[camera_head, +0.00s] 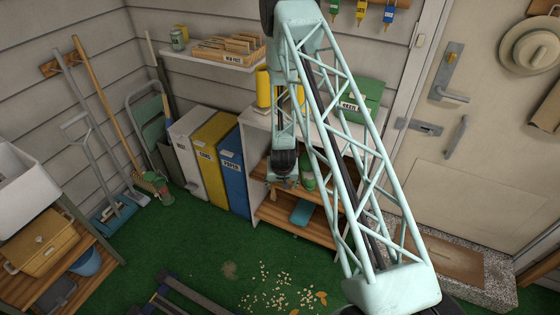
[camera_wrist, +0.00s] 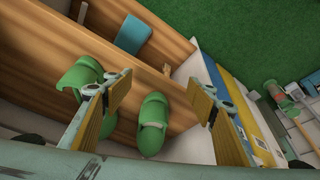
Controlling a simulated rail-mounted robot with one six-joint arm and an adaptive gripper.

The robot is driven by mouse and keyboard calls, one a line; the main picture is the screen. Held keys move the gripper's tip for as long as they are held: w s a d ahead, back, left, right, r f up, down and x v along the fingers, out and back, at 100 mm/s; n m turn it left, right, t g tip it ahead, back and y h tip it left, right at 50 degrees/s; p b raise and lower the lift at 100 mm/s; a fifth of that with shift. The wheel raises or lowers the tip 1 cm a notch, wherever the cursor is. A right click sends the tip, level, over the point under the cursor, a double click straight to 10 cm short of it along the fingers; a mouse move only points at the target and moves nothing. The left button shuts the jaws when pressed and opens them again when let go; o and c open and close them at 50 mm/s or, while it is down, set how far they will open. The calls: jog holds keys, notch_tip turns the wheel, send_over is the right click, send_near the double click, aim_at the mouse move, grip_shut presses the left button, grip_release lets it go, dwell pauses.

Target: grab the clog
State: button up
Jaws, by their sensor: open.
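A pair of green clogs stands on a wooden shelf (camera_wrist: 150,65) of the rack. In the wrist view one clog (camera_wrist: 152,125) lies between my open fingers, nearer the palm side of the picture. The other clog (camera_wrist: 82,76) is at the left, partly hidden behind the left finger. My gripper (camera_wrist: 160,95) is open and empty; I cannot tell whether a finger touches a clog. In the head view green shows at the clogs (camera_head: 308,172), just right of my gripper (camera_head: 280,180), and my arm hides part of the rack.
A blue object (camera_head: 302,212) sits on the lower shelf. Blue, yellow and white bins (camera_head: 230,170) stand close to the left of the rack. A green box (camera_head: 362,98) and yellow items are above. Green floor (camera_head: 225,245) in front is mostly open, with scattered pale bits.

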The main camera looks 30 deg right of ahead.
jog(key=shift+w+d, duration=0.35)
jog(key=shift+w, duration=0.4)
jog(key=shift+w+d, duration=0.3)
jog(key=shift+w, duration=0.45)
jog(key=shift+w+d, duration=0.1)
jog(key=shift+w, duration=0.05)
jog(key=w, duration=0.1)
jog(key=w+d, duration=0.1)
jog(key=w+b, duration=0.1)
jog(key=shift+w+d, duration=0.35)
jog(key=shift+d, duration=0.05)
jog(key=shift+w+d+f, duration=0.1)
jog(key=shift+w+f, duration=0.05)
jog(key=shift+w, duration=0.1)
jog(key=shift+w+f+b, duration=0.15)
jog(key=shift+f+b, duration=0.15)
jog(key=shift+f, duration=0.1)
jog(key=c, duration=1)
